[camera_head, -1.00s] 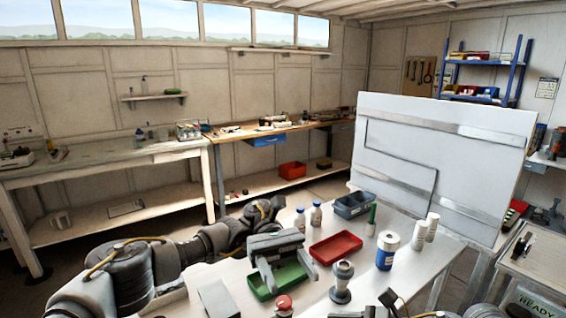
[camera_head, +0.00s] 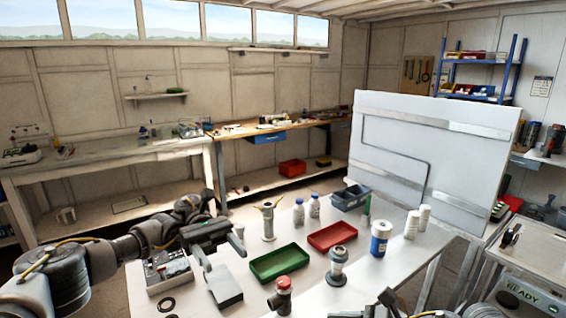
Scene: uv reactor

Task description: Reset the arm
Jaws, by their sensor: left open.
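My left gripper (camera_head: 219,248) is over the left part of the white table (camera_head: 300,285), with its jaws apart and nothing seen between them. It is above and beside a grey wedge-shaped block (camera_head: 227,289) and a grey box of small parts (camera_head: 160,285). My left arm reaches in from the left edge. The empty green tray (camera_head: 279,265) lies right of the gripper, clear of it. Dark parts of my right arm show at the bottom edge; its jaws cannot be seen.
A red tray (camera_head: 332,237), a blue-grey bin (camera_head: 350,197), a grey-and-white fitting (camera_head: 337,266), a red-capped part (camera_head: 283,297), a metal cylinder (camera_head: 268,224) and several bottles stand on the table. A large white panel (camera_head: 465,165) stands behind at the right. A black ring (camera_head: 167,304) lies front left.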

